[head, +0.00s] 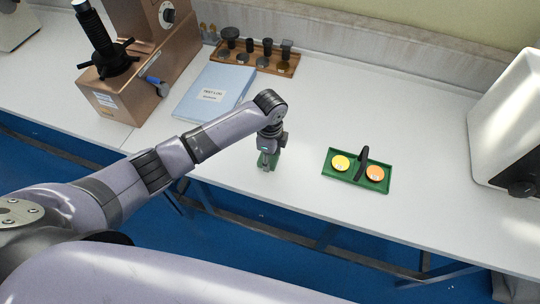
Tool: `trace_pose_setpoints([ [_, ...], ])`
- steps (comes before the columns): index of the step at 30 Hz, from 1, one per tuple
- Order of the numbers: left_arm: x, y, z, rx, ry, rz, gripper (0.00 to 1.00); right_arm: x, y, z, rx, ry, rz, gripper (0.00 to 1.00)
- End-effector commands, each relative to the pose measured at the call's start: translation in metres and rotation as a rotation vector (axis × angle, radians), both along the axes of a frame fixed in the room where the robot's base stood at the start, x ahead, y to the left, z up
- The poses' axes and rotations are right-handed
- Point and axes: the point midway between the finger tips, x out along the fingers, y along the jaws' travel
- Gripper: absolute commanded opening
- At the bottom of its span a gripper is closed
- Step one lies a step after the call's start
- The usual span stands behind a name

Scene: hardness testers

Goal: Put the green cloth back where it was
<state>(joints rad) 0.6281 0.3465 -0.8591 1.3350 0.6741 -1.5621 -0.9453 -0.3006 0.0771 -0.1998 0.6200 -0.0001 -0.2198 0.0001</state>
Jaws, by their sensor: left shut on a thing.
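The green cloth (265,161) is in my left gripper (267,165), which points down at the front part of the white bench, left of the green tray. Only a small patch of the cloth shows around the fingers; I cannot tell whether it touches the bench. My right gripper is not in view.
A green tray (333,171) with a black handle holds a yellow disc (341,162) and an orange disc (375,173). A blue folder (205,100), a wooden rack (263,58) of dark parts and a brown tester (115,101) stand behind. A white machine (505,125) is at right. The bench (420,130) between is clear.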

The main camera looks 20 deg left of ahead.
Motion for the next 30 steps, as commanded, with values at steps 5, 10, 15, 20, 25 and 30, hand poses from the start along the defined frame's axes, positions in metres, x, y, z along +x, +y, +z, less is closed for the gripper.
trace_pose_setpoints([
  [5, 0.0, 0.0, -0.002, 0.0, 0.001, 0.0, 0.54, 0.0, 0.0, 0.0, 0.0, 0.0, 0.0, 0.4],
  [10, 0.0, 0.0, -0.002, 0.0, 0.001, 0.0, 0.65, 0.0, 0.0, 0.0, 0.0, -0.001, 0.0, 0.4],
  [15, 0.0, 0.0, -0.002, 0.0, 0.001, 0.0, 0.66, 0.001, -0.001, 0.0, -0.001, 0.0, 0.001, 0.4],
  [20, 0.0, 0.0, 0.0, 0.0, 0.0, 0.0, 0.66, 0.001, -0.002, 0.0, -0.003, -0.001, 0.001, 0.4],
  [25, 0.001, 0.0, 0.018, -0.001, -0.003, 0.0, 0.66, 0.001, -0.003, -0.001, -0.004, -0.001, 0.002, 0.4],
  [30, 0.002, 0.0, 0.054, -0.001, -0.005, 0.0, 0.66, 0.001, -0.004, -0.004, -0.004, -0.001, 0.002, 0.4],
])
